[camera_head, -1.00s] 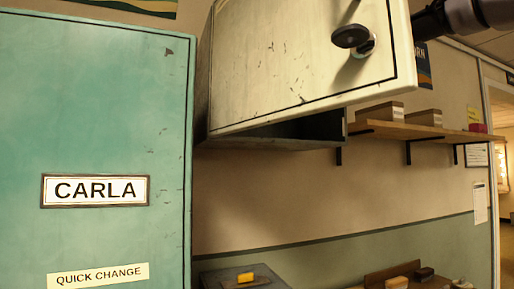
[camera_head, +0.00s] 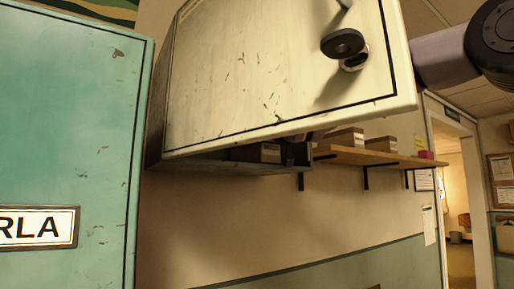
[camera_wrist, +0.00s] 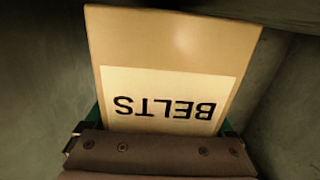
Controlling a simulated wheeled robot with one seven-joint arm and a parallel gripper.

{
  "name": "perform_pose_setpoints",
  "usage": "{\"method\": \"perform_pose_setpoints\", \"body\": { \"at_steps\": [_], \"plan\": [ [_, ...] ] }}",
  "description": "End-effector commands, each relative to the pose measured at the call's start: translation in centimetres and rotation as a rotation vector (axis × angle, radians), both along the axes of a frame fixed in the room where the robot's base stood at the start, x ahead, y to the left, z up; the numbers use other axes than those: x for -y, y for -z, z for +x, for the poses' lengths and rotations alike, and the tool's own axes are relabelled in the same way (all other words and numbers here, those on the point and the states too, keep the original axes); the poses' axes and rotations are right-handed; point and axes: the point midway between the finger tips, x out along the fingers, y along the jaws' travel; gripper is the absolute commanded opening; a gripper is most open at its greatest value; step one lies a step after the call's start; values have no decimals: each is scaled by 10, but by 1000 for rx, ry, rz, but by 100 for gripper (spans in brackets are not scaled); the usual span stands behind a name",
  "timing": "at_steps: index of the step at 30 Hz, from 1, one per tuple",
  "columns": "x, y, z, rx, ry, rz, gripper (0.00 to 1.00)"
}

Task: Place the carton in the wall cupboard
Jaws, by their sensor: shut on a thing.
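The carton (camera_wrist: 180,40) is a tan box with a pale label reading BELTS, upside down in the wrist view. My gripper (camera_wrist: 160,128) is shut on it, with green finger edges at its two sides. Grey walls surround the carton in that view. In the head view the wall cupboard (camera_head: 152,120) has its cream door (camera_head: 265,75) swung open towards me, hiding most of the inside. Below the door's lower edge, a tan box that looks like the carton (camera_head: 258,153) shows inside, just above the cupboard floor. I cannot tell whether it touches the floor.
A teal locker (camera_head: 60,130) with a name plate stands close at the left. A wooden shelf (camera_head: 365,157) with small boxes is on the wall to the right of the cupboard. The door's dark handle (camera_head: 343,43) sticks out near my arm.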

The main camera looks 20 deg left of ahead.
Motion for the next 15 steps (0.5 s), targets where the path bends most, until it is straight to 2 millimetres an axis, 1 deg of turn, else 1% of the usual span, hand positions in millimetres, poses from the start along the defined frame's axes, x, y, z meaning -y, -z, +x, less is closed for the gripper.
{"method": "perform_pose_setpoints", "body": {
  "at_steps": [3, 13, 14, 15],
  "plan": [
    [0, 6, 0, 2, 0, 1, 14],
    [0, 9, 0, 2, -1, 1, 14],
    [0, 10, 0, 1, -1, 0, 99],
    [0, 9, 0, 1, -1, 0, 100]
  ]
}}
